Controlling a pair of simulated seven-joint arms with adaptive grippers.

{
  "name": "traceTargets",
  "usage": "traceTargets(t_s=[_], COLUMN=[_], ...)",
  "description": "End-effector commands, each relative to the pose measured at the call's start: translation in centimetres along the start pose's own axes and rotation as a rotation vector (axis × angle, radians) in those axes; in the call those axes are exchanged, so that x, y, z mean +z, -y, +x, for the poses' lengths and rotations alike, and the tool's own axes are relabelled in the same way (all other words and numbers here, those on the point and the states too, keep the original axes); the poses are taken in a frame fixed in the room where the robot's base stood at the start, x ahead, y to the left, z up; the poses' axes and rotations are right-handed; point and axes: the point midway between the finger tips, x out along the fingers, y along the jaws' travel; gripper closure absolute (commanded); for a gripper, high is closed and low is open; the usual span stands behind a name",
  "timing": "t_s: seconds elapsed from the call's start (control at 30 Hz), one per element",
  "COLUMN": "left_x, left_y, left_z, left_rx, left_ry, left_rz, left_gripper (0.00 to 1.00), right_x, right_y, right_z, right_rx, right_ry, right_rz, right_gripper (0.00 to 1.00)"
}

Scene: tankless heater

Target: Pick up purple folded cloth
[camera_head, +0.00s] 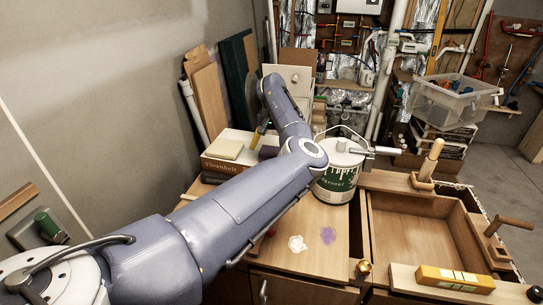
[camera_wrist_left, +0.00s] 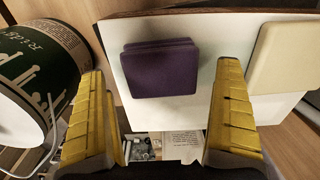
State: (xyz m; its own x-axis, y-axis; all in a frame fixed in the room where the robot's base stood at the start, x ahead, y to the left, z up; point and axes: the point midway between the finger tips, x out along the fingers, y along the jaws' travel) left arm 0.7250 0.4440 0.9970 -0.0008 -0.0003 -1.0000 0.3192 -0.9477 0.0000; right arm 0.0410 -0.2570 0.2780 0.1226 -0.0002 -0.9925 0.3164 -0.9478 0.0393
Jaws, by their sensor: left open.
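The purple folded cloth (camera_wrist_left: 160,68) lies flat on the pale top of a thick book (camera_wrist_left: 140,115) in the left wrist view. A small purple part of the cloth (camera_head: 268,152) shows in the head view, partly hidden by my arm and gripper. My left gripper (camera_wrist_left: 162,72) is open and empty. Its yellow fingers are apart on either side of the cloth in the picture, and the cloth appears beyond them, untouched. In the head view a yellow finger of the left gripper (camera_head: 259,135) points down over the book. My right gripper is not in view.
A cream folded piece (camera_head: 227,149) lies on the book, left of the purple cloth. A paint can (camera_head: 338,183) with a wire handle stands close to the right. The workbench has a recessed tray (camera_head: 415,225), a wooden vise handle (camera_head: 510,224) and a yellow box (camera_head: 455,279).

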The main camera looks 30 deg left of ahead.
Motion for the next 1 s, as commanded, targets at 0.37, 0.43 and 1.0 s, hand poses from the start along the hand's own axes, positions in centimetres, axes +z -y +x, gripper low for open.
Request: traceTargets(t_s=[0.37, 0.43, 1.0], left_x=[-0.1, -0.1, -0.1], left_y=[0.0, 0.0, 0.0], left_z=[3.0, 3.0, 3.0], left_rx=[0.000, 0.000, 0.000], left_ry=[-0.001, -0.001, -0.001], left_rz=[0.001, 0.001, 0.001], left_gripper=[0.00, 0.00, 0.51], right_x=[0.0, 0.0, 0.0], right_y=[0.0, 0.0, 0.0], right_z=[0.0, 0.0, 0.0], right_rx=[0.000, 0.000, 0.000], right_ry=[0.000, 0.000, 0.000], right_rz=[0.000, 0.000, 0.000], right_gripper=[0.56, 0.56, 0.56])
